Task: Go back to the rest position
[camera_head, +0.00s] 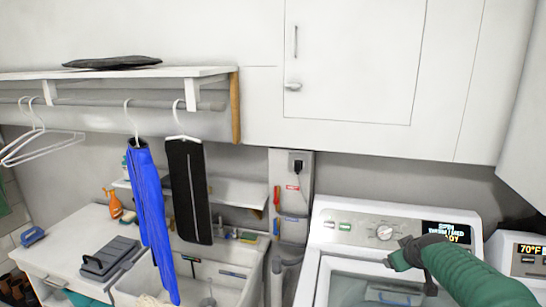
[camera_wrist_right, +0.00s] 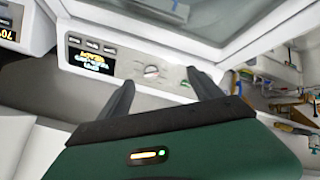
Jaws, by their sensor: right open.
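My right gripper (camera_head: 408,252), dark at the end of a green arm, comes in from the lower right in the head view. It is in front of the control panel of a white washer (camera_head: 330,232), above its glass lid. In the right wrist view the two dark fingers of the right gripper (camera_wrist_right: 159,78) stand apart with nothing between them. Whether the fingers touch the washer I cannot tell. My left gripper is not in view.
White cabinets (camera_head: 350,60) hang above the washer. A second white machine (camera_head: 515,265) stands at the right. Blue trousers (camera_head: 150,205) and a black garment (camera_head: 189,190) hang from a rod over a sink (camera_head: 225,285). A counter (camera_head: 75,245) holds a grey case (camera_head: 108,258).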

